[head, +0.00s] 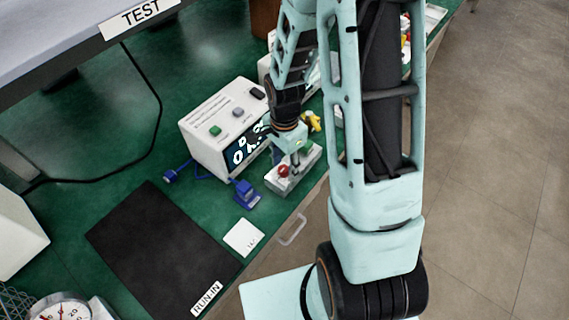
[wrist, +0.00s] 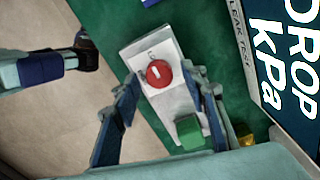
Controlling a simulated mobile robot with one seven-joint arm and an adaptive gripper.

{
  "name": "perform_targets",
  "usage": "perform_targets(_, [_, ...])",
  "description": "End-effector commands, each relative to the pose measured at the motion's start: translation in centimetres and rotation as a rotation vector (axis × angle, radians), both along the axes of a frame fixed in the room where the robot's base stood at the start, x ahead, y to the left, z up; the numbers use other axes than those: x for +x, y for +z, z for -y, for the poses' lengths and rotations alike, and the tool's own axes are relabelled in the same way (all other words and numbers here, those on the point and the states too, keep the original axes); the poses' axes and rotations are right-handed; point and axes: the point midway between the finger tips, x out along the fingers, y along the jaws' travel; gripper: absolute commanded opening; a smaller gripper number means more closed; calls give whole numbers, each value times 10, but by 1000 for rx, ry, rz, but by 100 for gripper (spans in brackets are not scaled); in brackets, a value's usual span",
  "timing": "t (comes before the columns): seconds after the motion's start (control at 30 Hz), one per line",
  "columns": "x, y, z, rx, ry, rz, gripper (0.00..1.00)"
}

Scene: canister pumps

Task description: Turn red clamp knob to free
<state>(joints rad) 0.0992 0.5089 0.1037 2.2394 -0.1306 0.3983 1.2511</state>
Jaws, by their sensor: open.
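The red clamp knob (head: 284,171) sits on a pale grey block (head: 301,176) on the green bench. In the wrist view the red knob (wrist: 159,73) is seen from above, round with a white mark, near the far end of the block (wrist: 140,48). A green block-like part (wrist: 188,131) is at the nearer end. My gripper (wrist: 163,88) is open, with one finger on each side of the block and the knob between or just beyond the fingertips. I see no clear contact with the knob. In the head view my gripper (head: 290,150) is above the block, partly covering it.
A white tester with a lit display (head: 240,155) stands left of the block, close to my gripper. A blue clamp-like part (head: 245,194), a white card (head: 244,237) and a black mat (head: 160,245) lie nearer. The bench edge and a drawer handle (head: 293,229) are close on the right.

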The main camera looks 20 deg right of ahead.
Motion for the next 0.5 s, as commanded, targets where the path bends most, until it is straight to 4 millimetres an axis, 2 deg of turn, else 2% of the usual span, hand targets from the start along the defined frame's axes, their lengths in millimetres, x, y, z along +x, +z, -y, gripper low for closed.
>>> perform_targets(0.2, [0,0,0,0,0,0,38])
perform_targets(0.5, [0,0,0,0,0,0,5])
